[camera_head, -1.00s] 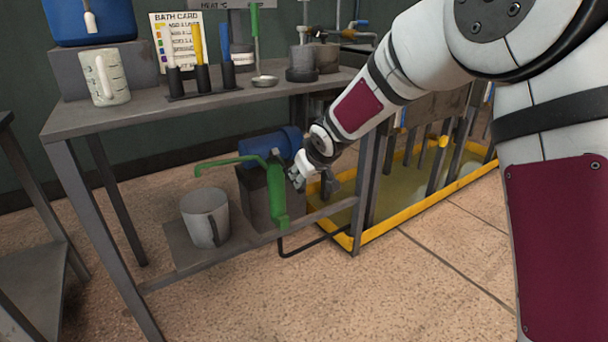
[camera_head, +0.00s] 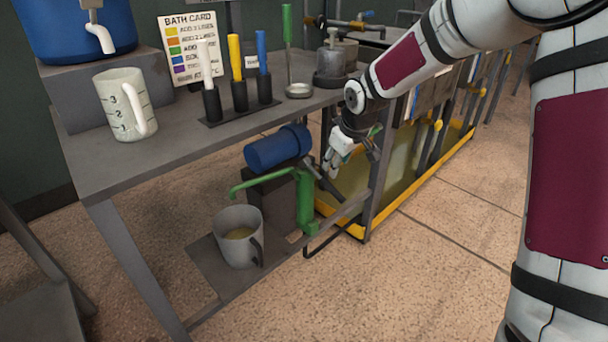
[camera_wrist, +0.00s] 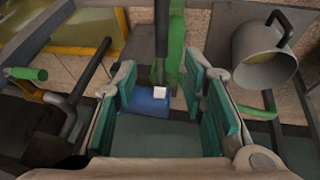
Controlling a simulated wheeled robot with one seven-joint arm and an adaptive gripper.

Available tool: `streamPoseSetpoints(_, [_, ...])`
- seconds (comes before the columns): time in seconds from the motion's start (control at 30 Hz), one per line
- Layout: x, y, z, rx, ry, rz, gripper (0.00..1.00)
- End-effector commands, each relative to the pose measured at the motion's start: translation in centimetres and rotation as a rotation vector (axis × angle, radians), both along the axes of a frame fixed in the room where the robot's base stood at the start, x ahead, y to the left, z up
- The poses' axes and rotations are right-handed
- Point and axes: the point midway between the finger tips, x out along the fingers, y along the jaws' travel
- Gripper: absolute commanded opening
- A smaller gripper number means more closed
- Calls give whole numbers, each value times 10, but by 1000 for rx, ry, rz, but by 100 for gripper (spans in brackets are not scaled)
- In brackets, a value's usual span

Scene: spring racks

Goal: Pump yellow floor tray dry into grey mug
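The grey mug (camera_head: 252,252) stands upright on the low shelf with yellowish liquid inside; it also shows in the wrist view (camera_wrist: 254,72). The green pump (camera_head: 306,200) stands beside it, its spout reaching over the mug. The pump also shows in the wrist view (camera_wrist: 175,45), with a dark bar (camera_wrist: 161,30) alongside. The yellow floor tray (camera_head: 402,197) lies right of the shelf and still holds murky liquid. My gripper (camera_head: 334,160) is at the pump's upper right. In the wrist view its teal-padded fingers (camera_wrist: 160,85) are apart, with the bar's pale end between them; contact is unclear.
A blue cylinder (camera_head: 270,152) lies behind the pump. A black hose (camera_head: 335,240) runs from the pump towards the tray. The bench above holds a marked jug (camera_head: 122,110), coloured tubes (camera_head: 237,75) and a blue tank (camera_head: 70,35). Rack posts stand in the tray. The front floor is clear.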

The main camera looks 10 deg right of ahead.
Motion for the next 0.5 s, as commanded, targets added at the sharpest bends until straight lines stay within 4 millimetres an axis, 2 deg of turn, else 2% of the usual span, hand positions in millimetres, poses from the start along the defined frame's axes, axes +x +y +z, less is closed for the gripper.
streamPoseSetpoints(0.1, [-3,-6,1,-3,10,1,38])
streamPoseSetpoints(0.23, [1,-5,-9,-2,12,2,38])
streamPoseSetpoints(0.5, [21,-2,-55,-2,13,3,38])
